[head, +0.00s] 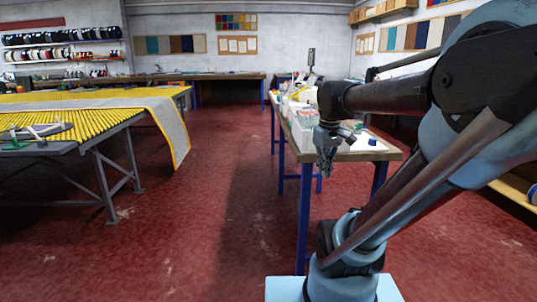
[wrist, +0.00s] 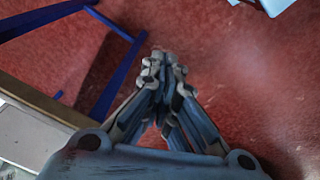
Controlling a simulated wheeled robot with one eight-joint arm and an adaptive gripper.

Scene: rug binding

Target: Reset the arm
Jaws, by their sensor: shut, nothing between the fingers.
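My gripper (head: 326,165) hangs at the end of my arm in the head view, pointing down at the near left corner of the blue-legged workbench (head: 378,155). In the wrist view my gripper (wrist: 165,62) has its fingers together with nothing between them, over the red floor. The workbench edge (wrist: 45,106) and blue legs show to the left of the fingers there. My arm reaches in from the right of the head view and bends back over toward the bench.
A long table with yellow ribbed rollers (head: 70,104) stands at the left, a grey yellow-edged rug (head: 172,118) hanging off its end. The red floor (head: 215,190) between is clear. A back bench (head: 220,76) runs along the far wall. A small blue item (head: 372,142) sits on the workbench.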

